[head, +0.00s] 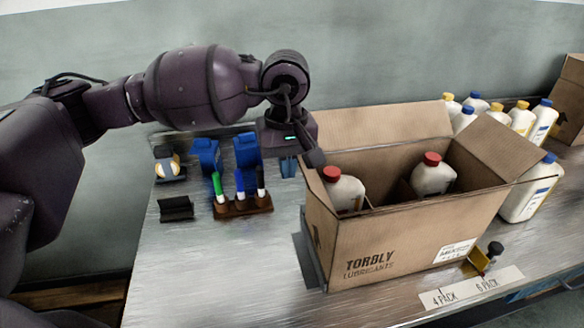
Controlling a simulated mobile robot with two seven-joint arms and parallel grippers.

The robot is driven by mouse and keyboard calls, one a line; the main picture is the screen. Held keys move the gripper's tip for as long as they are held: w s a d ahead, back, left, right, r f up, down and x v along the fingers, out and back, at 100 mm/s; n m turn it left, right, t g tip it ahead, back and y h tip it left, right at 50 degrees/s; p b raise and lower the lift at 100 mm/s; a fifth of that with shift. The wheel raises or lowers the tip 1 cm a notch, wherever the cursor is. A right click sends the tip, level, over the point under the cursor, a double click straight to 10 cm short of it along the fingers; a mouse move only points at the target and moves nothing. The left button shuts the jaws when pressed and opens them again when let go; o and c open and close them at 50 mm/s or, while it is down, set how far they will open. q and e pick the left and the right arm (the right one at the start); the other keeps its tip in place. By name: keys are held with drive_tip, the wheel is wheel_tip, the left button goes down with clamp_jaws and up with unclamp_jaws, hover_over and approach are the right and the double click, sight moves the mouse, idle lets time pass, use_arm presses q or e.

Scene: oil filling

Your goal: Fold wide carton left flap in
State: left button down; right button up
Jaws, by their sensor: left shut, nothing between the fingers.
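The back flap (385,130) stands up, and the right flap (486,150) sticks up at the right end. At the left end, cardboard shows below my gripper, but I cannot tell the left flap's exact angle. My left gripper (315,158) is shut and empty at the carton's upper back left corner; I cannot tell whether it touches. My right gripper is out of view.
A brown rack with markers (243,205), blue holders (246,150) and a black holder (176,209) lie left of the carton. White bottles (530,195) stand at the right, with another carton (570,100) behind. A label strip (470,288) marks the front edge.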

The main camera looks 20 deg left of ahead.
sight(313, 172)
use_arm(q)
drive_tip(key=w+d, duration=0.1)
drive_tip(key=d, duration=0.1)
drive_tip(key=w+d+b, duration=0.1)
drive_tip(key=w+d, duration=0.1)
drive_tip(key=shift+f+b, duration=0.15)
drive_tip(key=shift+b, duration=0.15)
drive_tip(key=w+d+b, duration=0.3)
drive_tip(key=w+d, duration=0.2)
drive_tip(key=d, duration=0.2)
drive_tip(key=shift+w, duration=0.2)
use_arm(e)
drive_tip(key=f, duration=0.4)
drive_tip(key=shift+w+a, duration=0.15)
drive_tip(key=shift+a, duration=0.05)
use_arm(q)
drive_tip(key=shift+d, duration=0.1)
